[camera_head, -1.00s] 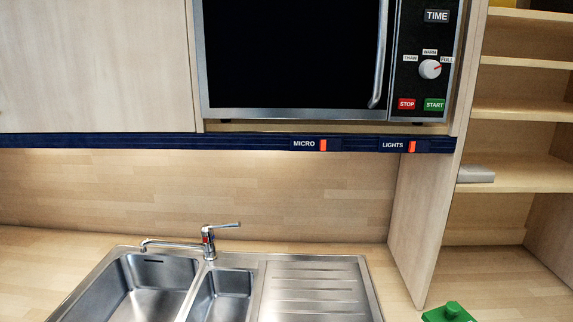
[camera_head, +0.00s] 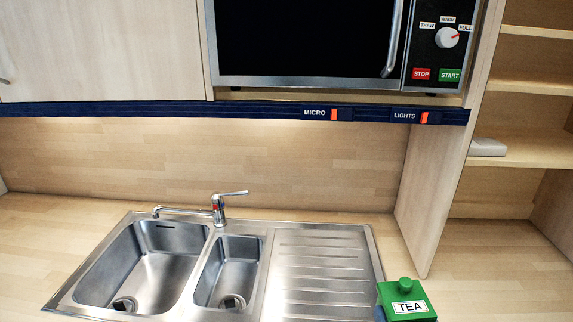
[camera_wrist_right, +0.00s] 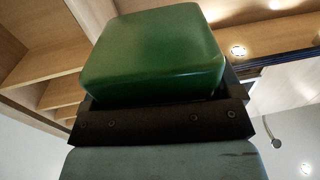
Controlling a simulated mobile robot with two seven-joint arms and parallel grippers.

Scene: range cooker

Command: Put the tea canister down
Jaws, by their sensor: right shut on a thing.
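The tea canister (camera_head: 405,303) is green, with a round knob on its lid and a white TEA label. In the head view it is at the bottom edge, in front of the right end of the sink's drainboard, and its lower part is cut off. In the wrist view its green body (camera_wrist_right: 155,50) fills the top middle. My right gripper (camera_wrist_right: 160,122) is shut on the canister; its black parts lie across the canister's near side. Whether the canister touches the counter cannot be seen. My left gripper is not in view.
The steel sink (camera_head: 150,270) with its tap (camera_head: 218,208) and ribbed drainboard (camera_head: 322,265) lies left of the canister. An upright panel (camera_head: 432,190) stands behind it. The counter (camera_head: 500,275) to the right looks clear. A microwave (camera_head: 300,45) is above.

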